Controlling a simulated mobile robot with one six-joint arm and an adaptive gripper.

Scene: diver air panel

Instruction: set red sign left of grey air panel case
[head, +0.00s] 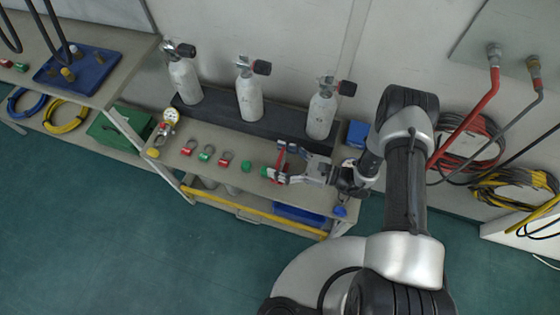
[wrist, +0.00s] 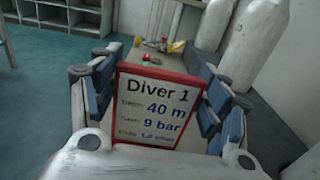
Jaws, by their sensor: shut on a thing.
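My gripper (head: 279,163) is shut on the red sign (wrist: 156,106) and holds it above the narrow trolley bench (head: 240,182). In the wrist view the sign faces the camera between the two blue-padded fingers; it has a red frame and a white face reading "Diver 1", "40 m" and "9 bar". In the head view the sign shows only as a thin red strip, almost edge-on. I cannot make out a grey air panel case for certain in either view.
Small red and green fittings (head: 206,152) and a gauge (head: 170,117) stand on the bench left of my gripper. Several white cylinders (head: 250,98) stand behind it. A workbench with a blue tray (head: 78,68) is at the left. The green floor (head: 110,225) in front is clear.

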